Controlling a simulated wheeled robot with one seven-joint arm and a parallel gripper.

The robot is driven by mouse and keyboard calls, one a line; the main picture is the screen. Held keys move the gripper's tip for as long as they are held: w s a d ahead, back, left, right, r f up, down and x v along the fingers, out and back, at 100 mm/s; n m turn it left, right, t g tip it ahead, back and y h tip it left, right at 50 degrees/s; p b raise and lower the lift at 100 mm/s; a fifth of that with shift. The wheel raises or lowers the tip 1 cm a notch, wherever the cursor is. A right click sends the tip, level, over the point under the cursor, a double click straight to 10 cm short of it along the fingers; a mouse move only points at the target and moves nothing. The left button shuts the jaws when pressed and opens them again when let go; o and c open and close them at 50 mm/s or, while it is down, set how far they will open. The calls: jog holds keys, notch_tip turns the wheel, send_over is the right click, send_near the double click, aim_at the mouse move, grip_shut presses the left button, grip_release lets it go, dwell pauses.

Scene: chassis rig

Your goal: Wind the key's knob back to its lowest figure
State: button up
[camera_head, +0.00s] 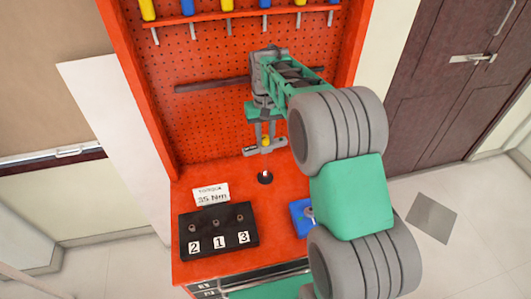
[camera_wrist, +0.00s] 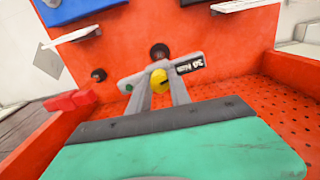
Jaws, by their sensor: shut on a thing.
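My gripper (camera_head: 265,139) points down over the red workbench, in front of the pegboard. Its fingers, also in the wrist view (camera_wrist: 159,88), are shut on a yellow knob (camera_wrist: 158,80) of the key. The key's grey body (camera_wrist: 138,79) lies crosswise just beyond the fingertips, with a green dot at one end. A small black window (camera_wrist: 190,64) on it carries white figures ending in "Nm"; they are tilted and too small to read surely. In the head view the key (camera_head: 252,151) is small and partly hidden by the fingers.
A black block (camera_head: 218,230) with sockets numbered 1, 2 and 3 stands on the bench beside a "35 Nm" card (camera_head: 211,194). A dark round fixture (camera_head: 265,177) sits below my gripper. A blue object (camera_head: 300,215) is partly behind my arm. Tools hang on the upper rack (camera_head: 230,16).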

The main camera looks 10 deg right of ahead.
jog(key=shift+c, duration=1)
jog(key=n, duration=0.4)
jog(key=shift+p, duration=0.35)
jog(key=n, duration=0.7)
jog(key=o, duration=0.9)
jog(key=shift+c, duration=0.2)
